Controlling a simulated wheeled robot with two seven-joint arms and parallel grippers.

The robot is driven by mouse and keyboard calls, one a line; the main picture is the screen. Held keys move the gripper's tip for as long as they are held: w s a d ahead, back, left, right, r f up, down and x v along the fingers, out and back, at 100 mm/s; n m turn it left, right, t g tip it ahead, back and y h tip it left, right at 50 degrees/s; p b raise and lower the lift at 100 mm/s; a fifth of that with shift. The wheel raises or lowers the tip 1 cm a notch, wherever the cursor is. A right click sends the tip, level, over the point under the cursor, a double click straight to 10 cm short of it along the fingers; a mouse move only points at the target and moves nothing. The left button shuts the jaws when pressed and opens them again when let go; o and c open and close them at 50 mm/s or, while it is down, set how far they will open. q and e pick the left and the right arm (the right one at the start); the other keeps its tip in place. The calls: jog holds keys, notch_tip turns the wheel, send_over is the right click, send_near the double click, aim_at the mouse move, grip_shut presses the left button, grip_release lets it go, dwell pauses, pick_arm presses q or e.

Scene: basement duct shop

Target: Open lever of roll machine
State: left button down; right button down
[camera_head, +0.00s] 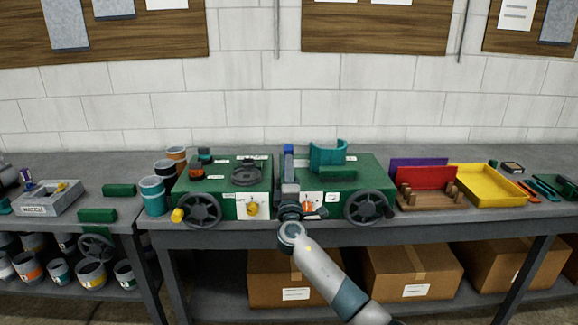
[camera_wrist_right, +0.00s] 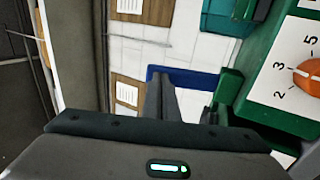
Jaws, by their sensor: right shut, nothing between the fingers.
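The roll machine (camera_head: 355,196) is a green box on the bench with a curved teal sheet (camera_head: 327,156) on top. A blue lever end (camera_head: 288,149) stands at its left side; in the right wrist view it is a blue bar (camera_wrist_right: 190,78) just beyond my fingertips. My right gripper (camera_head: 289,172) is shut and empty in front of the machine's left edge. Its fingers (camera_wrist_right: 160,92) partly hide the lever. I cannot tell whether they touch it. My left gripper is not in view.
An orange dial (camera_wrist_right: 307,77) on a white plate sits close to my right gripper. A dark handwheel (camera_head: 366,207) is to its right. Another green machine (camera_head: 222,185) stands close on the left.

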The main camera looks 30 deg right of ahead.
aim_at(289, 153)
jog(key=shift+r, duration=0.1)
jog(key=shift+g+y, duration=0.3)
jog(key=shift+g, duration=0.5)
jog(key=shift+w+d+r+p, duration=0.45)
jog(key=shift+w+r+p, duration=0.25)
jog(key=shift+p, duration=0.45)
jog(key=shift+w+d+r+p, duration=0.45)
jog(key=shift+w+r+p, duration=0.25)
jog(key=shift+p, duration=0.45)
jog(key=shift+w+d+r+p, duration=0.25)
jog(key=shift+w+d+p, duration=0.1)
jog(key=shift+w, duration=0.1)
jog(key=shift+w+d+r+g+y+p, duration=0.2)
jog(key=shift+w+d+g+y+p, duration=0.1)
jog(key=shift+w+g+y+p, duration=0.25)
jog(key=shift+x, duration=0.85)
jog(key=shift+b+x, duration=1.55)
jog(key=shift+x, duration=0.05)
